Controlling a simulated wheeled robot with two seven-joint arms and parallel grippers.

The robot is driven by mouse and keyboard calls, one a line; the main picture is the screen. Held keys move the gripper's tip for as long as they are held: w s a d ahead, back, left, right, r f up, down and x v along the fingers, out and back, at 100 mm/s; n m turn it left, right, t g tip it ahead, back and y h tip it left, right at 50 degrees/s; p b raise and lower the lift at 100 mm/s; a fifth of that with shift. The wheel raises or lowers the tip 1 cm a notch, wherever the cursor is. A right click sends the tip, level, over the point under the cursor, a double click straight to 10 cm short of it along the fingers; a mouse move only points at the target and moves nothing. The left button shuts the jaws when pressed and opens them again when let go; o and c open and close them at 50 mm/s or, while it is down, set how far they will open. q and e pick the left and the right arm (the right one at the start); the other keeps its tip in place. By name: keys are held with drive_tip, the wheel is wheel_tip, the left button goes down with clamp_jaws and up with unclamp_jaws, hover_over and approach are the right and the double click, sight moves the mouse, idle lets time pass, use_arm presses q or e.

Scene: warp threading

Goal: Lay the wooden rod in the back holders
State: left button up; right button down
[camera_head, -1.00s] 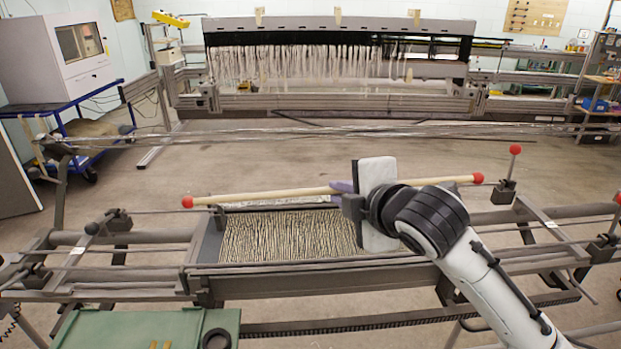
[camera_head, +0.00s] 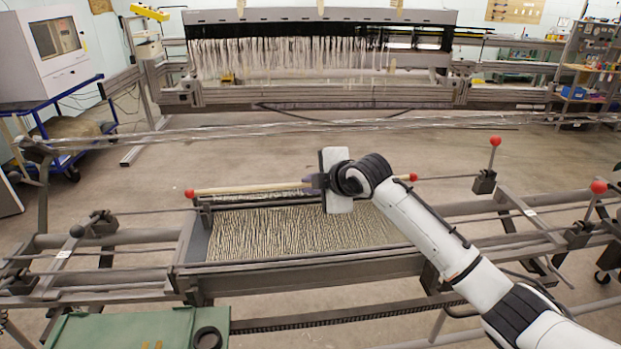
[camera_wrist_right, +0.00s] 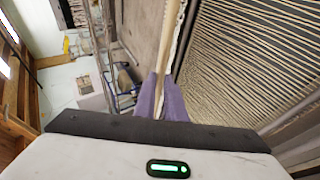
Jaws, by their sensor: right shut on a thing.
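The wooden rod (camera_head: 245,189) is pale, with a red ball at each end. It lies crosswise along the back edge of the warp frame (camera_head: 188,240), nearly level. My right gripper (camera_head: 312,181) is shut on the rod right of its middle. In the right wrist view its purple fingers (camera_wrist_right: 160,96) pinch the rod (camera_wrist_right: 169,40). A dark upright (camera_head: 205,212) at the frame's back left corner, apparently a back holder, stands just under the rod's left part. I cannot tell if they touch. My gripper and arm cover the back right part. My left gripper is not in view.
Striped warp threads (camera_head: 270,235) fill the frame in front of the rod. A post with a red ball (camera_head: 494,142) stands to the right. A green table (camera_head: 120,330) is at the front left. Open floor (camera_head: 270,155) lies behind the frame.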

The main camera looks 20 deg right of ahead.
drive_tip(key=shift+f+b, duration=1.1)
drive_tip(key=shift+f, duration=1.75)
drive_tip(key=shift+f, duration=0.25)
drive_tip(key=c, duration=1.7)
unclamp_jaws()
drive_tip(key=shift+c, duration=0.2)
drive_tip(key=shift+f, duration=0.15)
drive_tip(key=v, duration=1)
drive_tip(key=shift+s, duration=0.2)
